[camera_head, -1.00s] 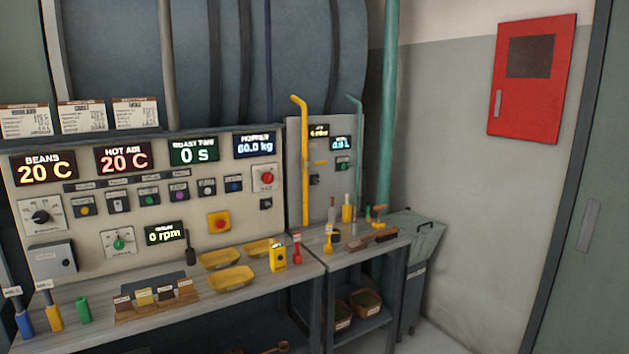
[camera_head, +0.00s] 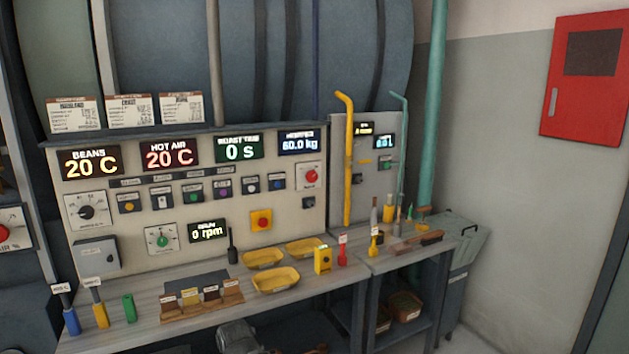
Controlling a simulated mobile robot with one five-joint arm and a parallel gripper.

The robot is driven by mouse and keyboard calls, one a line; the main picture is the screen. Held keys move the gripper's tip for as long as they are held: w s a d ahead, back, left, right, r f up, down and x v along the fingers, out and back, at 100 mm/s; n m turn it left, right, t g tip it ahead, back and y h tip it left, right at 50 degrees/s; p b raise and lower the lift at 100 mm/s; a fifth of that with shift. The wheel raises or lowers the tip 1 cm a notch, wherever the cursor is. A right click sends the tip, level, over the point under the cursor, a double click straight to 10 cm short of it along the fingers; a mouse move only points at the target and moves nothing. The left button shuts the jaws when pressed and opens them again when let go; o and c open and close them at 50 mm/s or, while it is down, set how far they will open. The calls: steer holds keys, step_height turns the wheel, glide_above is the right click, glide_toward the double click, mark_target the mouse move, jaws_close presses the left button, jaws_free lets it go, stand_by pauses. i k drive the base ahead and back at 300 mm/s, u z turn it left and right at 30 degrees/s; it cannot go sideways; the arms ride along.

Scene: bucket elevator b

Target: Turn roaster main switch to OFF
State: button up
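A red rotary knob (camera_head: 311,176) on a white plate sits at the upper right of the roaster control panel (camera_head: 330,190), right under the 60.0 kg display; it looks like the main switch. Its label and pointer position are too small to read. The panel's displays are lit: beans 20 C, hot air 20 C, roast time 0 s, drum 0 rpm.
The bench (camera_head: 150,335) in front of the panel holds yellow trays (camera_head: 276,279), a yellow box (camera_head: 323,260) and coloured-handled tools. A yellow pipe (camera_head: 348,160) rises right of the knob. A red wall cabinet (camera_head: 585,80) hangs at the right. The air before the knob is clear.

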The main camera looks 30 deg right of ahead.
mark_target(312, 176)
steer(key=z, duration=0.1)
steer(key=i, duration=0.95)
